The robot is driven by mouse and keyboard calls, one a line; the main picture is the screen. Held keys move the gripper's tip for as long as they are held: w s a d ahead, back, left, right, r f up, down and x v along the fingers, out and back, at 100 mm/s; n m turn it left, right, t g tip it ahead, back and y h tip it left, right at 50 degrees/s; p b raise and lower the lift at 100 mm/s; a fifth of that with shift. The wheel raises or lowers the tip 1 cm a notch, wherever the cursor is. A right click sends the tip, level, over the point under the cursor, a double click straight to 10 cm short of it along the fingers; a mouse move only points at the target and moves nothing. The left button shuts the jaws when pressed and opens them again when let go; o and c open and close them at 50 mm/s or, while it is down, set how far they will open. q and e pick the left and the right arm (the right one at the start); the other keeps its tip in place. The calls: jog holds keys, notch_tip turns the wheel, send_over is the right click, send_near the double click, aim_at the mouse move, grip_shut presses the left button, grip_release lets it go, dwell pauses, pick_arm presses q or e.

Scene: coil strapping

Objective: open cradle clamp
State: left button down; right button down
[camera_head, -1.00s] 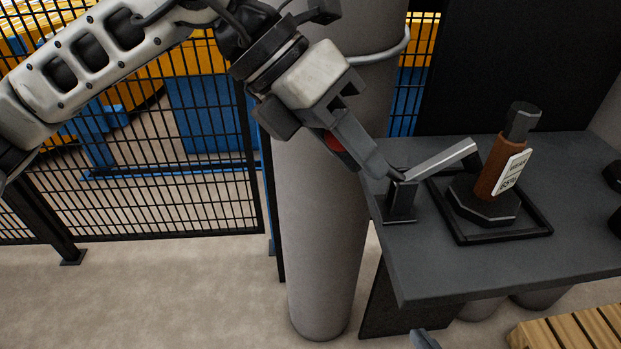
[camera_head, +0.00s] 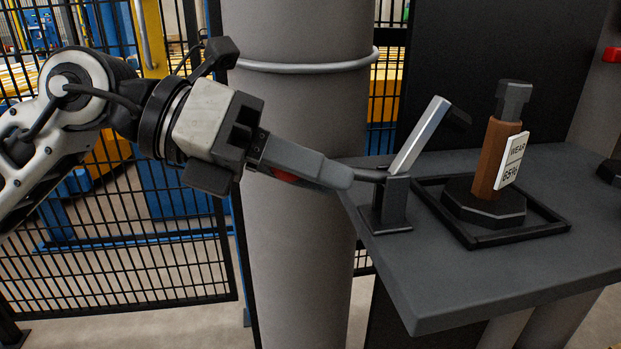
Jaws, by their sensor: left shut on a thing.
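The cradle clamp stands on a black post (camera_head: 391,206) at the near left edge of the grey bench. Its silver clamp arm (camera_head: 421,134) is tilted steeply up, with a black pad at the end, raised clear of the brown tool beside it. A thin dark lever (camera_head: 370,175) runs left from the post to my left gripper (camera_head: 335,175). The left gripper is shut on this lever; a bit of red shows beneath its fingers, which hide most of the handle. My right gripper is not in view.
A brown and black tool (camera_head: 492,155) with a "WEAR 65%" tag stands upright in a black cradle frame (camera_head: 520,236) on the bench (camera_head: 440,285). A thick grey column (camera_head: 296,240) rises behind my left gripper. Black mesh fencing (camera_head: 130,270) stands at left.

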pick_arm(q)
jog(key=c, duration=1.1)
grip_release()
jog(key=shift+p+v, duration=1.05)
jog(key=shift+v, duration=6.9)
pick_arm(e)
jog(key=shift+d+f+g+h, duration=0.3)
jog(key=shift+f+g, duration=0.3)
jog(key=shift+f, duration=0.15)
